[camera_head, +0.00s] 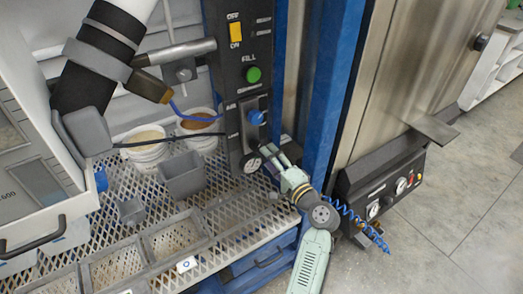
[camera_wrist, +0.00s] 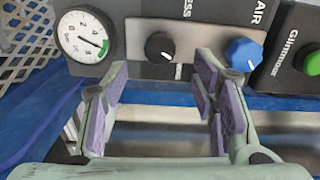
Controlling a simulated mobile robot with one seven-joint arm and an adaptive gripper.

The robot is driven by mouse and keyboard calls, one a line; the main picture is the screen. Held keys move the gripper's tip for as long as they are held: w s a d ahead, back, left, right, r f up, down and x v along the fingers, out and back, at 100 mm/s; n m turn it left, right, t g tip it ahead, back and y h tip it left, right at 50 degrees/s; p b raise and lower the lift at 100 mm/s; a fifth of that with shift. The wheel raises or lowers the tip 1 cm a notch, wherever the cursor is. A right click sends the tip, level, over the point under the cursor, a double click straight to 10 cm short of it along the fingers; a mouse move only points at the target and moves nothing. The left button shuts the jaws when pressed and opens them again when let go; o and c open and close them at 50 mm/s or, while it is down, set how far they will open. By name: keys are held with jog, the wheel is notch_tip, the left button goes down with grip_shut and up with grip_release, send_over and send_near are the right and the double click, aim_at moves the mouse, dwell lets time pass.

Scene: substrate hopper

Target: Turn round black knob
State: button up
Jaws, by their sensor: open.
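The round black knob (camera_wrist: 159,46) with a white pointer mark sits on a grey panel between the gauge and the blue knob in the wrist view. In the head view I cannot make it out clearly. My gripper (camera_wrist: 161,78) is open and empty, its purple-padded fingers pointing at the panel. The black knob lies between the two fingertips in the picture, just beyond them; no contact shows. In the head view my gripper (camera_head: 274,160) is at the lower right of the control column, beside the gauge.
A white pressure gauge (camera_wrist: 84,36) and a blue knob (camera_wrist: 243,54) flank the black knob. A green button (camera_wrist: 311,62) is at the far right. Blue posts (camera_head: 333,80) stand right of the column. A mesh shelf (camera_head: 118,262) with grey bins lies to the left.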

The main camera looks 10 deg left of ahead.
jog(key=shift+v, duration=2.25)
